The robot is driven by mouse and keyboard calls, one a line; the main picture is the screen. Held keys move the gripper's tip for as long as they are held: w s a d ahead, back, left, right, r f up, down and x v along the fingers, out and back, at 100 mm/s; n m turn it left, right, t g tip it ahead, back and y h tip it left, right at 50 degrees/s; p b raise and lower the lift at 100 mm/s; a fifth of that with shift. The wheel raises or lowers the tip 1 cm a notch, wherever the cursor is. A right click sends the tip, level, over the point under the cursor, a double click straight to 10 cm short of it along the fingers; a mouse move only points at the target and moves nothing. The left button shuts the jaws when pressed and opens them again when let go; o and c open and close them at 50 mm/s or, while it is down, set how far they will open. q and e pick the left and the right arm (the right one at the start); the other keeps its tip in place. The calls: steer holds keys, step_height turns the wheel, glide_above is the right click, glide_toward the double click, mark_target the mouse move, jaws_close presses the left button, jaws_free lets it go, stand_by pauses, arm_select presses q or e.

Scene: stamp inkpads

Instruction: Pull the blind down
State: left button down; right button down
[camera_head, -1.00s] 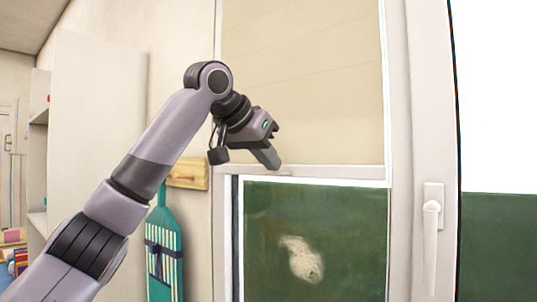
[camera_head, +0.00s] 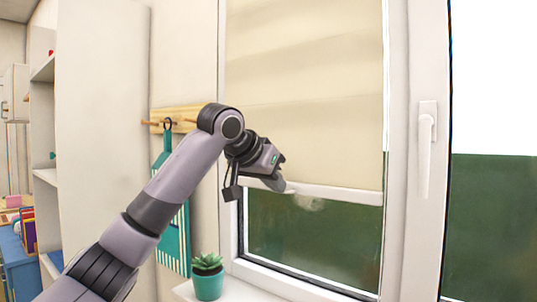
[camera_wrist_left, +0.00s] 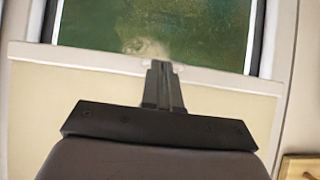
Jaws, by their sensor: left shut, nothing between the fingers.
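The beige blind (camera_head: 305,75) covers the upper part of the window, with soft horizontal folds in its cloth. Its white bottom bar (camera_head: 345,195) spans the frame above a strip of green glass (camera_head: 310,240). My left gripper (camera_head: 284,188) is shut at the left half of the bar. In the left wrist view, the shut fingers (camera_wrist_left: 163,72) reach a small tab at the middle of the white bar (camera_wrist_left: 90,57), with the blind's cloth (camera_wrist_left: 40,105) behind. The fingertips hide part of the tab, so I cannot tell the exact contact. My right gripper is out of view.
A potted succulent (camera_head: 207,277) stands on the white sill below my arm. A wooden peg rail (camera_head: 180,113) with a teal striped apron (camera_head: 172,220) hangs left of the window. A white window handle (camera_head: 426,150) is on the right. A tall white cabinet (camera_head: 100,120) stands left.

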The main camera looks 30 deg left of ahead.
arm_select(q)
step_height(320, 180, down, 27)
steer(key=b, duration=0.8)
steer(key=shift+f, duration=0.2)
steer(key=shift+w+r, duration=0.1)
